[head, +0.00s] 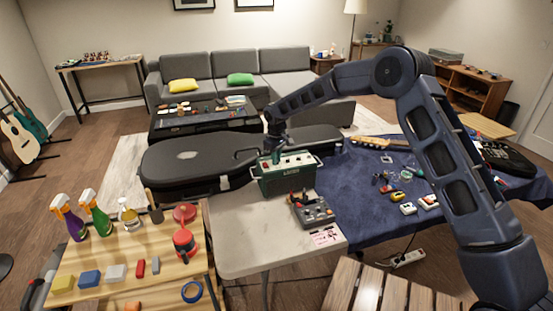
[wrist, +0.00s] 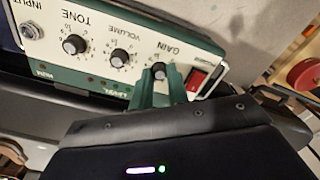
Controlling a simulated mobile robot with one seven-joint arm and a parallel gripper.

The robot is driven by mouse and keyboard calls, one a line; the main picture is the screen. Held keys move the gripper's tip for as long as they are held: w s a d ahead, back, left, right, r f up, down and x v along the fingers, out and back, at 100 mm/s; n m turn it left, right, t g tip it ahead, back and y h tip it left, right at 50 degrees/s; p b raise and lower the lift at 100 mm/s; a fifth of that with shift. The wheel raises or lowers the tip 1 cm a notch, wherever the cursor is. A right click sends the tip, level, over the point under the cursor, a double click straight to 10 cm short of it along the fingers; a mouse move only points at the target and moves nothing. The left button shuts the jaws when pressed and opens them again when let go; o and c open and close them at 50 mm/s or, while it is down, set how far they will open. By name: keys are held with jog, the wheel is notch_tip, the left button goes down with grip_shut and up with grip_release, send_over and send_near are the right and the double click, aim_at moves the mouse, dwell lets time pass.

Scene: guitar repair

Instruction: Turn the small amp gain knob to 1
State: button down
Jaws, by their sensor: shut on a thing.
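The small green amp (head: 287,184) stands on the light grey table in the head view. Its cream control panel (wrist: 100,30) fills the upper part of the wrist view, with the tone knob (wrist: 75,44), the volume knob (wrist: 119,57) and the gain knob (wrist: 158,70) in a row. The two green fingers of my gripper (wrist: 160,82) are shut on the gain knob, one on each side. They hide much of the knob and its lower markings; I cannot read its setting. In the head view my arm reaches over to the amp's top, and the fingertips are not clear.
A red switch (wrist: 196,79) sits on the panel close to the gain knob. A grey pedal (head: 313,211) stands in front of the amp, a black guitar case (head: 185,160) lies behind it, and a blue cloth (head: 360,190) with small parts lies to the right.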

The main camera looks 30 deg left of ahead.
jog(key=n, duration=0.4)
jog(key=shift+n, duration=2.2)
jog(key=c, duration=1.3)
grip_release()
jog(key=shift+c, duration=0.2)
jog(key=shift+r, duration=0.1)
notch_tip(320, 180, up, 11)
jog(key=shift+f, duration=0.2)
